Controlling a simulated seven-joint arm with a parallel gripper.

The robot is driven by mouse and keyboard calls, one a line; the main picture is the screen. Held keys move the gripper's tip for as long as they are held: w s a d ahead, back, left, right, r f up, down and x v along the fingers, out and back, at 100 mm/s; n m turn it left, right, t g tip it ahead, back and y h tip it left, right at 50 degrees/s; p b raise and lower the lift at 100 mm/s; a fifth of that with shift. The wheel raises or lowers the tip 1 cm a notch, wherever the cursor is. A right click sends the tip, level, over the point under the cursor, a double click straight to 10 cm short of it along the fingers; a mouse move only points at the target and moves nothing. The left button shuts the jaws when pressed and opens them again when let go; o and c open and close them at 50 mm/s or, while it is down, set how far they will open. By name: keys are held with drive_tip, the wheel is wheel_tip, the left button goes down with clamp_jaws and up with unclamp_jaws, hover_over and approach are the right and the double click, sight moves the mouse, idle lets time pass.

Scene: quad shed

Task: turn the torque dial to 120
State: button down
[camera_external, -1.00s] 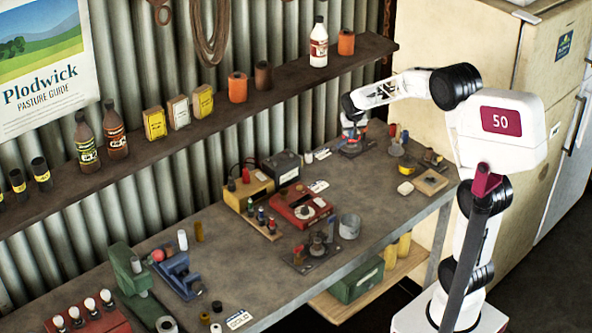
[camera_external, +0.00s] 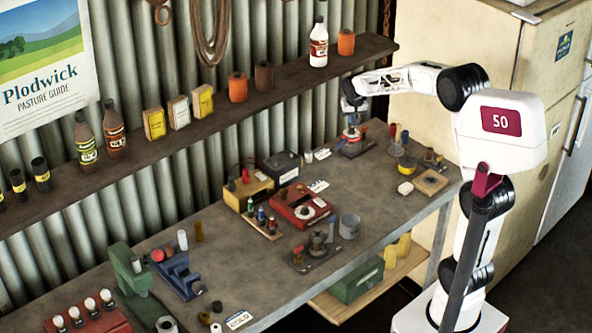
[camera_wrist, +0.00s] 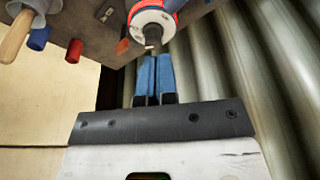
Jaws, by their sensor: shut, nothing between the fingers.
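A device with a white, red and blue round head (camera_external: 352,135) stands on a dark base at the far end of the bench. In the wrist view the head (camera_wrist: 152,20) shows a white face, a red rim and a small dark projecting part. I cannot read any numbers or a setting on it, and cannot confirm that it is the torque dial. My gripper (camera_external: 352,111) is above this device. In the wrist view its blue fingertips (camera_wrist: 153,75) are together and empty, just short of the head, with a small gap seeming to show.
A red box with a white round dial (camera_external: 306,209) sits mid-bench, beside small bottles and a grey cup (camera_external: 349,227). Coloured-handled tools (camera_external: 399,140) stand right of the device. The corrugated wall and shelf (camera_external: 270,85) are close behind.

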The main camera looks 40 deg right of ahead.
drive_tip(key=shift+s, duration=0.1)
drive_tip(key=s+a+r+n, duration=0.1)
drive_tip(key=s+a+r, duration=0.35)
drive_tip(key=s, duration=0.35)
drive_tip(key=s+a+r+n, duration=0.1)
drive_tip(key=s+a+r, duration=0.2)
drive_tip(key=s+a, duration=0.35)
drive_tip(key=s+a+n+y, duration=0.1)
drive_tip(key=s+a, duration=0.2)
drive_tip(key=s, duration=0.8)
drive_tip(key=s+a+n, duration=0.2)
drive_tip(key=s+a, duration=0.1)
drive_tip(key=s, duration=0.9)
drive_tip(key=m+h, duration=0.1)
drive_tip(key=m, duration=0.4)
hover_over(352, 130)
drive_tip(key=s, duration=0.2)
drive_tip(key=s+x, duration=0.1)
drive_tip(key=x, duration=0.5)
drive_tip(key=shift+a+f, duration=0.35)
drive_tip(key=shift+a, duration=0.15)
drive_tip(key=shift+s+f, duration=0.1)
